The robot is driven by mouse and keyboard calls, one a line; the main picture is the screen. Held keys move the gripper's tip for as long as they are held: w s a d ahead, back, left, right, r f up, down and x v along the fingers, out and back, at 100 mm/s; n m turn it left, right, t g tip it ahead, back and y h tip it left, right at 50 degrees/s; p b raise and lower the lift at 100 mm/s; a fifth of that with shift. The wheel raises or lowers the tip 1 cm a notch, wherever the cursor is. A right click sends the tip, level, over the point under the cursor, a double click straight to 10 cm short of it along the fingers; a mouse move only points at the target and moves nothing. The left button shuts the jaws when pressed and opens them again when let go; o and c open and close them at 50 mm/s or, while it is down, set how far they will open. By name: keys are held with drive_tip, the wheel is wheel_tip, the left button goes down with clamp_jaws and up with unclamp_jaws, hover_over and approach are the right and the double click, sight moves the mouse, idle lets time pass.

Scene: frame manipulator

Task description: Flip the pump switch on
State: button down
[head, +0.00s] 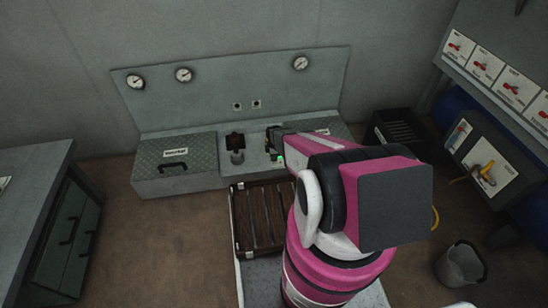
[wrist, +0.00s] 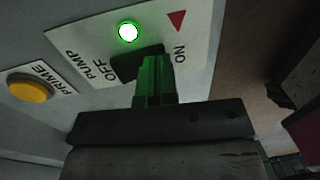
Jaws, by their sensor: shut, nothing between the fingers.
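The pump panel (wrist: 200,40) is a white plate marked PUMP, OFF and ON, with a red triangle near ON. A round light (wrist: 128,32) on it glows green, and its glow also shows in the head view (head: 281,158). The dark switch (wrist: 125,67) sits between OFF and ON, partly hidden behind my fingers, so I cannot tell its tilt. My gripper (wrist: 156,65) is shut and empty, its fingertips at the switch, tinted green by the light. In the head view my gripper (head: 274,142) is over the console, largely hidden by my arm.
A yellow PRIME button (wrist: 31,88) is beside the pump panel. In the head view, a grey console (head: 204,184) with gauges (head: 183,75) stands against the wall. A slatted wooden tray (head: 258,218) lies before it. A bucket (head: 461,266) stands at the right.

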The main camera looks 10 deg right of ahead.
drive_tip(key=shift+w, duration=0.1)
drive_tip(key=shift+w+r, duration=0.35)
drive_tip(key=shift+w, duration=0.25)
drive_tip(key=shift+s+r, duration=0.1)
drive_tip(key=shift+r, duration=0.35)
wheel_tip(320, 180, up, 13)
drive_tip(key=s, duration=0.1)
drive_tip(key=shift+s, duration=0.35)
drive_tip(key=s+d+r+m, duration=0.1)
drive_tip(key=s+r+m, duration=0.8)
drive_tip(key=r, duration=0.5)
drive_tip(key=s+r+m+t, duration=0.1)
drive_tip(key=s+r+m, duration=0.8)
drive_tip(key=r, duration=0.5)
drive_tip(key=shift+s+d, duration=0.35)
drive_tip(key=shift+s, duration=0.75)
